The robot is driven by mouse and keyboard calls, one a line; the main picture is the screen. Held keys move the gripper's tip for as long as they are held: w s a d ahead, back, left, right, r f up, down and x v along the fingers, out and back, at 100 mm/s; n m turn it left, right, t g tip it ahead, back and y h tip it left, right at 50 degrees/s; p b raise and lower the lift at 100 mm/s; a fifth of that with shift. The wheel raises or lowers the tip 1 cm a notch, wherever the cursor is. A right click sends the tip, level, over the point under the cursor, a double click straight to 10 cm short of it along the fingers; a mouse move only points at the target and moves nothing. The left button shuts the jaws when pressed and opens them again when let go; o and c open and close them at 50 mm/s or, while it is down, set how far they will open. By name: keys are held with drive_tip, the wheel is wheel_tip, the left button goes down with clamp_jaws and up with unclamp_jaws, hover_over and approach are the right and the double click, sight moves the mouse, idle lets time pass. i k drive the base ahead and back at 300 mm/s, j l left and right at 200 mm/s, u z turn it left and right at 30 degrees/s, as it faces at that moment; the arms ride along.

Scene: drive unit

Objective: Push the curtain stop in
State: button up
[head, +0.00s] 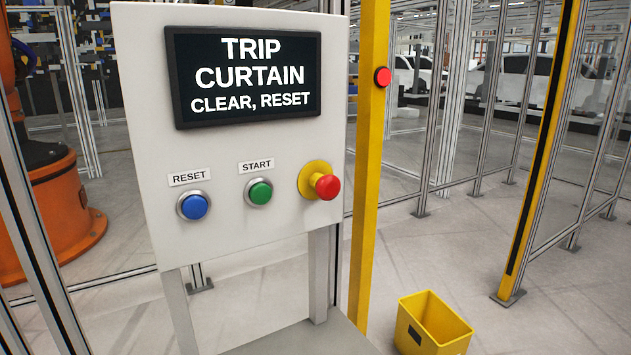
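The panel's screen (247,76) reads "TRIP CURTAIN CLEAR, RESET". My gripper is not in view.
A blue button (194,206) labelled RESET and a green button (260,192) labelled START are on the panel. A yellow bin (433,325) stands on the floor at lower right. A second yellow post (542,150) and fencing stand farther right.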

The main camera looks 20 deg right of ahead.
sight(329, 187)
drive_tip(key=l+z, duration=0.4)
drive_tip(key=i+l+z, duration=0.1)
drive_tip(key=l+z, duration=0.3)
